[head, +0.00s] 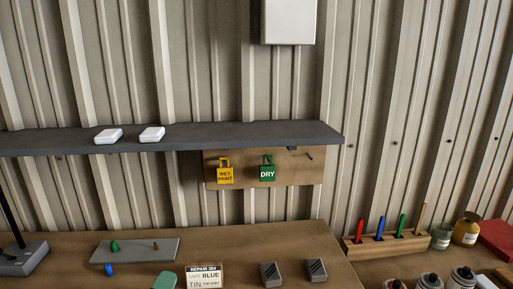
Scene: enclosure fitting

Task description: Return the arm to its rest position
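Neither of my grippers and neither of my arms shows in the head view. Whether they are open or shut, and where they are, cannot be seen. A workbench (230,239) runs along the bottom left, below a dark wall shelf (230,134).
Yellow and green tags (225,172) hang on a board below. A grey tray (140,249), a repair card (204,276) and two dark blocks (270,274) lie on the bench. A wooden marker rack (385,244) and jars (466,232) stand right.

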